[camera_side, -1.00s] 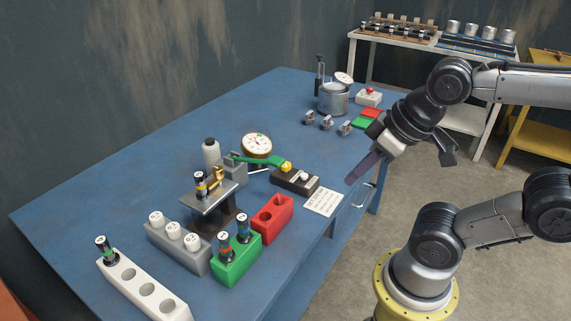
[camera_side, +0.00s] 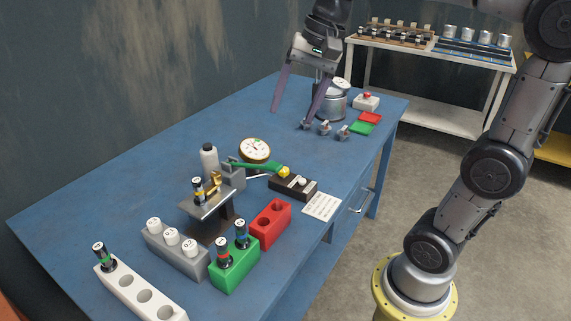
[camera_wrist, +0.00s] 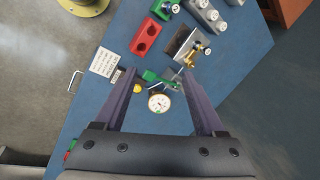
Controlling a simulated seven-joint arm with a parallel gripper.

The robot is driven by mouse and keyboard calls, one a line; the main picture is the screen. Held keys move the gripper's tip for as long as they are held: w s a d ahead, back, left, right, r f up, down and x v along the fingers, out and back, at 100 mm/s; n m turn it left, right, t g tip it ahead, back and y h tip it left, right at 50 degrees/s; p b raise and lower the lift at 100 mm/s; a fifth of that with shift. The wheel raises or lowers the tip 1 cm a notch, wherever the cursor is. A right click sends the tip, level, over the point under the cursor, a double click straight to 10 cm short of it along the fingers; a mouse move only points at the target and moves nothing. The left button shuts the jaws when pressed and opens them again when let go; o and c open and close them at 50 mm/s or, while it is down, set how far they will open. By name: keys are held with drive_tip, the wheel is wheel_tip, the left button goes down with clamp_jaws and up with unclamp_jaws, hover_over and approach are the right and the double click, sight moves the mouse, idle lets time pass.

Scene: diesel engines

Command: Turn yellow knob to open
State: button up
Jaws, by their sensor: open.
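A yellow knob (camera_side: 284,171) sits at the right end of a green bar (camera_side: 258,166), by a black box (camera_side: 292,187) with a white button. In the wrist view the yellow knob (camera_wrist: 137,88) is small, close beside the left finger. A brass fitting (camera_side: 214,181) stands on the small metal stand (camera_side: 207,202). My gripper (camera_side: 290,119) is open and empty, pointing down above the far part of the table, behind the dial and well away from the knob. In the wrist view my gripper (camera_wrist: 157,72) has its fingers wide apart.
Red (camera_side: 270,222), green (camera_side: 235,264) and grey (camera_side: 176,250) holders are in front. A metal pot (camera_side: 331,104) is beside my gripper.

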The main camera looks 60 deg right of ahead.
drive_tip(key=w+d+f+m+g+y, duration=0.1)
drive_tip(key=w+d+f+m, duration=0.25)
drive_tip(key=w+d, duration=0.4)
drive_tip(key=m+y, duration=0.1)
drive_tip(key=m, duration=0.3)
hover_over(286, 168)
drive_tip(key=d, duration=0.1)
wheel_tip(286, 168, down, 8)
drive_tip(key=d+f+g+y, duration=0.1)
drive_tip(key=d+f, duration=0.3)
drive_tip(key=f, duration=0.1)
drive_tip(key=shift+m, duration=0.45)
drive_tip(key=x, duration=0.4)
drive_tip(key=s+x, duration=0.1)
drive_tip(key=x, duration=0.8)
drive_tip(key=shift+s+f, duration=0.1)
drive_tip(key=shift+f, duration=0.25)
clamp_jaws()
